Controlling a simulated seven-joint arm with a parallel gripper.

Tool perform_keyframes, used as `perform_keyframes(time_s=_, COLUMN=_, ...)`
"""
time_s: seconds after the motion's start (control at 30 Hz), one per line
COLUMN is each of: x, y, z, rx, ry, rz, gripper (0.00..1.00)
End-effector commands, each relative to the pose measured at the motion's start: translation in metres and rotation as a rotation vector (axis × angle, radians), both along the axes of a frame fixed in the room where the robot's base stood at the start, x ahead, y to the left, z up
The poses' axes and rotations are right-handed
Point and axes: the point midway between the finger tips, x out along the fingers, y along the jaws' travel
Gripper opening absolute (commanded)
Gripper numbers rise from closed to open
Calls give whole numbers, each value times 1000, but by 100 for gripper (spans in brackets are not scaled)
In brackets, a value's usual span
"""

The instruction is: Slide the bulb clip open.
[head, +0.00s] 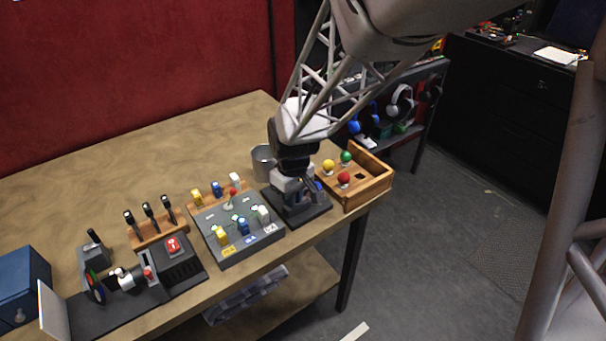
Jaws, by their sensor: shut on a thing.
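My gripper (308,185) reaches down over a small device with a dark base plate (305,217) near the table's right end. The fingers are shut on a small part at the top of this device, which I take to be the bulb clip. The clip is mostly hidden by my gripper, so how far it is slid cannot be seen. A small blue thing (318,186) shows just right of the fingers; I cannot tell whether it is a bulb.
A wooden tray (378,190) on the right holds yellow (328,164), green (346,157) and red (344,179) balls or bulbs. A grey cup (263,162) stands behind the device. The table's back left is clear.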

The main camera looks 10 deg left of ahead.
Motion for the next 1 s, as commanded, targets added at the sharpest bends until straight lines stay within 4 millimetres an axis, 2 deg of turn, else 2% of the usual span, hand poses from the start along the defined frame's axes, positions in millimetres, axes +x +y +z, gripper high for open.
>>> perform_keyframes(time_s=0.37, x=-6, y=6, z=0, rx=0, ry=1, rz=1, gripper=0)
perform_keyframes(time_s=0.4, x=-6, y=6, z=0, rx=0, ry=1, rz=1, gripper=14)
perform_keyframes(time_s=0.57, x=-6, y=6, z=0, rx=1, ry=1, rz=1, gripper=39)
perform_keyframes(time_s=1.0, x=-5, y=5, z=4, rx=0, ry=0, rz=1, gripper=39)
